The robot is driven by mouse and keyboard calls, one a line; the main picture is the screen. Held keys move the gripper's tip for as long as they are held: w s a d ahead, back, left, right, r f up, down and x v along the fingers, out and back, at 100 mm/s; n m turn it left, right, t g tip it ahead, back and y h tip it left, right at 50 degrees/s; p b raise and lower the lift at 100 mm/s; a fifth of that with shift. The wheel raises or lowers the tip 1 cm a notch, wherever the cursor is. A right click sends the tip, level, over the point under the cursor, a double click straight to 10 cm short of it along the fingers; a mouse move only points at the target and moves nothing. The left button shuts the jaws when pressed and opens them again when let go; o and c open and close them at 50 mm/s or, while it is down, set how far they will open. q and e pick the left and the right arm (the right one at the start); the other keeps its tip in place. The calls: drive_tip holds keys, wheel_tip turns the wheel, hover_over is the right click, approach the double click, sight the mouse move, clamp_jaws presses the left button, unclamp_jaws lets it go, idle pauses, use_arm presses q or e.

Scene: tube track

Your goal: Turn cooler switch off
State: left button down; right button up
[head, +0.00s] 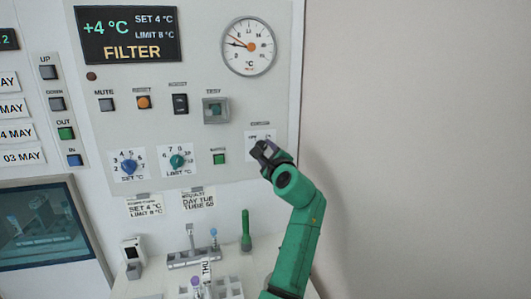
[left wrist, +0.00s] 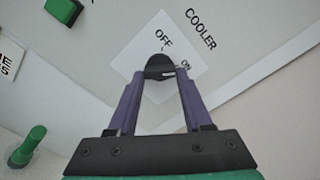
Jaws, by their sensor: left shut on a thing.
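The cooler switch is a dark round knob (left wrist: 159,66) on a white label plate (left wrist: 140,58) marked OFF and ON, with COOLER printed beside it. In the left wrist view, a pale mark on the knob lies toward the ON side. My left gripper (head: 262,149) is at this plate on the lower right of the panel, and its arm hides part of it in the head view. In the left wrist view the purple fingers of the gripper (left wrist: 160,78) are closed on the knob from both sides. My right gripper is in neither view.
The panel (head: 225,175) also carries a green button (head: 219,159), a LIMIT knob (head: 178,161), a SET knob (head: 129,166), a TEST switch (head: 215,110) and a dial gauge (head: 249,46). Below are a tube rack (head: 193,257) and a green upright handle (head: 246,231). The wall at right is bare.

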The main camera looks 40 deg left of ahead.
use_arm(q)
drive_tip(key=shift+r+n+b, duration=0.15)
drive_tip(key=shift+n+b, duration=0.3)
drive_tip(key=shift+n, duration=0.45)
drive_tip(key=n+b, duration=0.2)
drive_tip(key=n, duration=0.2)
drive_tip(key=shift+r, duration=0.1)
drive_tip(key=n+b, duration=0.2)
drive_tip(key=n, duration=0.3)
drive_tip(key=shift+r+b, duration=0.15)
drive_tip(key=shift+b, duration=0.2)
drive_tip(key=n+b, duration=0.2)
drive_tip(key=n, duration=0.2)
drive_tip(key=shift+r+n, duration=0.15)
drive_tip(key=shift+n, duration=0.15)
drive_tip(key=shift+c, duration=2.2)
unclamp_jaws()
drive_tip(key=shift+a, duration=0.1)
drive_tip(key=shift+o, duration=0.6)
drive_tip(key=shift+w+a+f, duration=0.15)
drive_tip(key=shift+f, duration=0.05)
